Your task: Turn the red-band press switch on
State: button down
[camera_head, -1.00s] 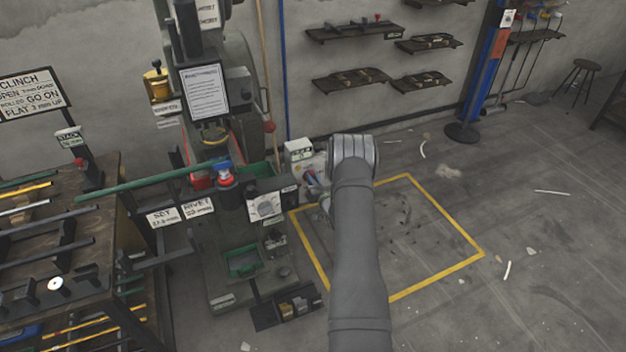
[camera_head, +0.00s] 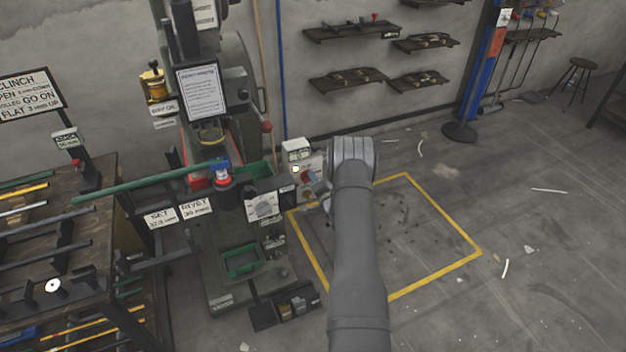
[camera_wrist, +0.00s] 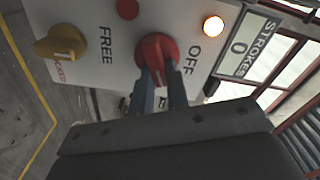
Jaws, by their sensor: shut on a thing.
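The press (camera_head: 238,120), with red on its lower frame, stands left of centre in the head view. Its pale control box (camera_head: 312,168) is at its right side, partly hidden by my arm. In the wrist view, the red rotary switch (camera_wrist: 157,50) sits on the pale panel (camera_wrist: 185,15) between the words FREE and OFF. My gripper (camera_wrist: 161,88) is shut on this red knob, one finger on each side. Its exact pointing direction is hard to read. A round lamp (camera_wrist: 212,27) beside OFF glows whitish orange.
A yellow knob (camera_wrist: 62,44) and a red button (camera_wrist: 127,8) are on the same panel. A STROKES counter (camera_wrist: 240,48) reads 0. A rod rack (camera_head: 60,240) stands at left. The yellow-outlined floor at right is mostly clear.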

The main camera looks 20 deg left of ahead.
jog(key=m, duration=0.4)
jog(key=shift+f+m, duration=0.3)
jog(key=shift+m, duration=0.1)
dwell(0.5)
jog(key=c, duration=1.4)
grip_release()
jog(key=shift+d, duration=0.1)
jog(key=v, duration=1.7)
jog(key=shift+s+d+r, duration=0.1)
